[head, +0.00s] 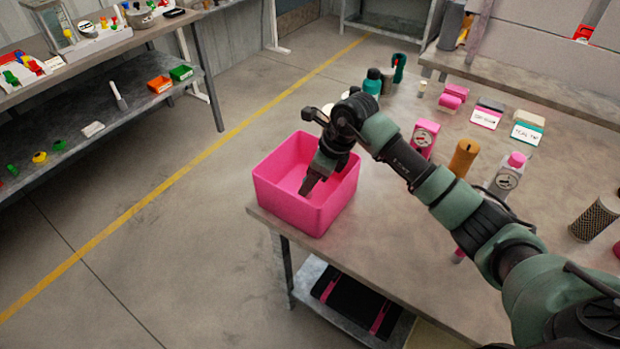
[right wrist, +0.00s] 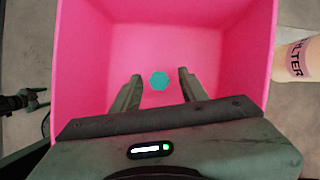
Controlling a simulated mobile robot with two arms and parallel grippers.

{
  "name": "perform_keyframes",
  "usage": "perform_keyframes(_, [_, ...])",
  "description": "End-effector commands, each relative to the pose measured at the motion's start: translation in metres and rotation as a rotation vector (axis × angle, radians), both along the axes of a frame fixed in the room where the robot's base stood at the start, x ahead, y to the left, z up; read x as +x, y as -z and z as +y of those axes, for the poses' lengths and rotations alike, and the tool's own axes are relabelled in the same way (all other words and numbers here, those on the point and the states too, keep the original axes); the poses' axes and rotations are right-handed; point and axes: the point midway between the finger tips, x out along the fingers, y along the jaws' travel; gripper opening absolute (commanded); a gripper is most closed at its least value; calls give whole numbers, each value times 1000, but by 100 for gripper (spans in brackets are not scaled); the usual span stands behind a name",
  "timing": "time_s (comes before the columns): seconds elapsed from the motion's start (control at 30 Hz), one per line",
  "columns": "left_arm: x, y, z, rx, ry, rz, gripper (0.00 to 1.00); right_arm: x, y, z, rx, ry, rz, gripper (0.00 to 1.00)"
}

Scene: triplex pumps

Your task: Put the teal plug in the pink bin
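The pink bin (head: 290,197) stands on the near left corner of the workbench in the head view; its pink inside fills the right wrist view (right wrist: 250,45). The teal plug (right wrist: 159,80) shows in the right wrist view as a small hexagon inside the bin, between and beyond my right fingertips. My right gripper (head: 308,186) points down into the bin. In the right wrist view its fingers (right wrist: 160,82) are spread apart with nothing clamped between them. The plug is hidden in the head view by the bin wall or the gripper. My left gripper is not in the head view.
The workbench (head: 400,215) holds a pink gauge block (head: 424,138), an orange cylinder (head: 464,156), a teal bottle (head: 373,82) and labelled blocks (head: 526,132). A filter bottle (right wrist: 297,60) stands right of the bin in the wrist view. Shelving (head: 110,110) is across the floor.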

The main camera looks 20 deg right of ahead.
Motion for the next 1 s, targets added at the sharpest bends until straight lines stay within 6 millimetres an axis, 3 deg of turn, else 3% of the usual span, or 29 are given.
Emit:
perform_keyframes(0.37, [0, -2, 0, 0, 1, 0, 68, 0, -9, -2, 0, 0, -3, 43])
perform_keyframes(0.8, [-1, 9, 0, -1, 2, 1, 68, -21, -90, -29, -2, 1, -5, 43])
perform_keyframes(1.0, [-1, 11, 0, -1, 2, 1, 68, -26, -111, -35, 0, 0, -1, 43])
